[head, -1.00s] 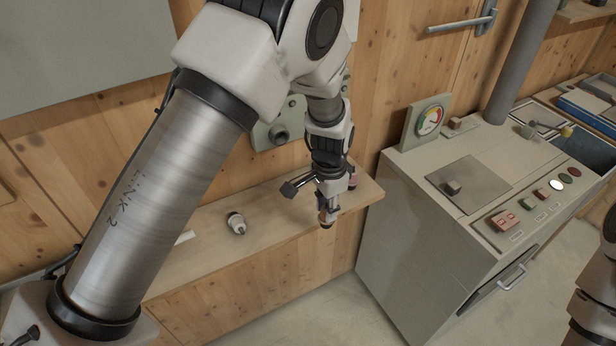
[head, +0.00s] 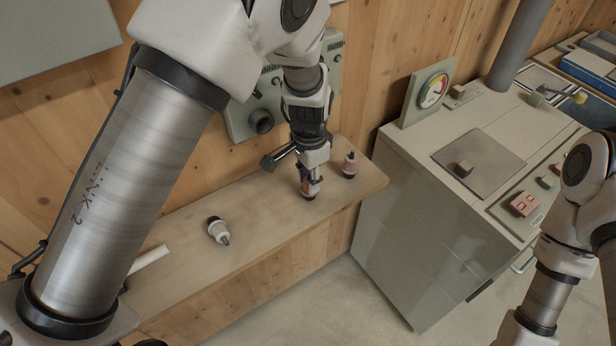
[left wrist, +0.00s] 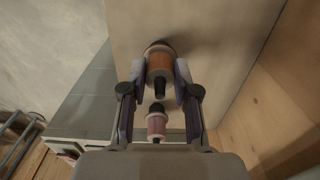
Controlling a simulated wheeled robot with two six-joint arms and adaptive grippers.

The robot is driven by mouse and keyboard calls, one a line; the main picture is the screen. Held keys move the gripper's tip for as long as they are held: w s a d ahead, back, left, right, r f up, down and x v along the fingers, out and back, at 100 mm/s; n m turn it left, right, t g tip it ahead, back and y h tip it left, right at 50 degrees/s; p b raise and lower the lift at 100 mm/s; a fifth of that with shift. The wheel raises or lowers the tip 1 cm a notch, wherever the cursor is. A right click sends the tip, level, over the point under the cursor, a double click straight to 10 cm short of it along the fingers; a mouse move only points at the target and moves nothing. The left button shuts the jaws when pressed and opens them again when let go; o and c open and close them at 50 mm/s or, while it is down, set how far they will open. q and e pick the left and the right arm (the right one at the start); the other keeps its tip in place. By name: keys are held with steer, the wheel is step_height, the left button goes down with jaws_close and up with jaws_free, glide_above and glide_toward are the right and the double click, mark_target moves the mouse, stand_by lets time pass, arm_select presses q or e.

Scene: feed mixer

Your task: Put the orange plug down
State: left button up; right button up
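The orange plug (head: 308,190) is between the fingers of my left gripper (head: 312,182), over the wooden shelf (head: 270,225) near its right end. In the left wrist view my left gripper (left wrist: 160,80) is closed around the orange plug (left wrist: 160,66), with a finger on each side. The plug's dark end is close to the shelf surface; I cannot tell whether it touches. My right arm shows at the right edge of the head view, but its gripper is out of the picture.
A pink plug (head: 349,165) stands at the shelf's right end, close to the left gripper. A white and black plug (head: 217,230) lies farther left, with a white stick (head: 150,258) beyond it. A green socket panel (head: 262,121) is on the wall. A grey control cabinet (head: 430,230) stands right.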

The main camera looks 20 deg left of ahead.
arm_select(q)
steer(key=o, duration=0.3)
steer(key=shift+s, duration=0.1)
steer(key=shift+s+r, duration=0.1)
steer(key=shift+r, duration=0.15)
step_height(320, 180, up, 12)
steer(key=b, duration=0.2)
steer(key=shift+b, duration=0.35)
